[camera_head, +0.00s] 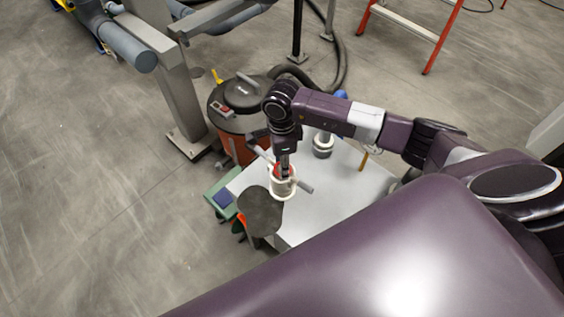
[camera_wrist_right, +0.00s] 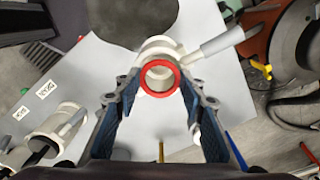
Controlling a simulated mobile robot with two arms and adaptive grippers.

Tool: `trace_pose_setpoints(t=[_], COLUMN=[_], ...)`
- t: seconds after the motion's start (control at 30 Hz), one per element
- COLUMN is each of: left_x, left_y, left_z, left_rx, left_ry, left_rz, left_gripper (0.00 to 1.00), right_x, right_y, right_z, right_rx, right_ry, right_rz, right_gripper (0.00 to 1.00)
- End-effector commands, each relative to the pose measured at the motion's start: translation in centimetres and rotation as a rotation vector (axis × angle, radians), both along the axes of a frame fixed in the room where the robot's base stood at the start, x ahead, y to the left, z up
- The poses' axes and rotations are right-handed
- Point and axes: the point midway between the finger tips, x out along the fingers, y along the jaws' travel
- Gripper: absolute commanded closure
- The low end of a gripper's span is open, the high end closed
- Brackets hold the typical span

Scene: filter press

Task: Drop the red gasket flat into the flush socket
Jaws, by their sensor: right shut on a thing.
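My right gripper (camera_head: 284,163) points down over the table and is shut on the red gasket (camera_head: 283,170). In the right wrist view the fingertips (camera_wrist_right: 160,88) hold the gasket (camera_wrist_right: 159,63) by its outer sides, as a ring facing the camera. A white round fitting (camera_head: 281,189) with a side handle is right under the gasket; it also shows in the wrist view (camera_wrist_right: 155,45). The gasket overlaps its opening in the picture; whether they touch I cannot tell. My left gripper is not in view.
The fitting is on a pale table (camera_head: 335,190). A dark round plate (camera_head: 260,212) lies beside it at the near-left edge. A second white fitting (camera_head: 323,148) stands farther back. A red-bodied vacuum (camera_head: 232,125) and a grey steel post (camera_head: 180,95) stand behind to the left.

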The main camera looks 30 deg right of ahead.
Motion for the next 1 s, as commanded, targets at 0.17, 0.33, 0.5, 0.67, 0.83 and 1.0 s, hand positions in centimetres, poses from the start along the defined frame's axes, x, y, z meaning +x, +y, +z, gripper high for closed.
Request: trace_pose_setpoints(t=[0.17,0.33,0.5,0.67,0.83,1.0], left_x=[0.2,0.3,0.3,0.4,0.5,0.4], left_y=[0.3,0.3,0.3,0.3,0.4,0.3], left_z=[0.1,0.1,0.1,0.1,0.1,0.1], left_rx=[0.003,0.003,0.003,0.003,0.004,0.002], left_ry=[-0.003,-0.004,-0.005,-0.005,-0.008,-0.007], left_rz=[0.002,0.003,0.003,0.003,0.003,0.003], left_gripper=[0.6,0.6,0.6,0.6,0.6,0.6], right_x=[0.0,0.0,0.0,0.0,0.0,0.2], right_y=[0.0,0.0,0.0,0.0,0.0,-0.1], right_z=[0.0,0.1,0.1,0.1,0.2,1.9], right_rx=[0.0,0.0,0.0,0.0,0.0,-0.001], right_ry=[0.0,0.0,0.0,0.0,-0.001,-0.005], right_rz=[0.0,0.0,0.0,0.0,0.0,-0.001], right_gripper=[0.71,0.71,0.46,0.43,0.43,0.43])
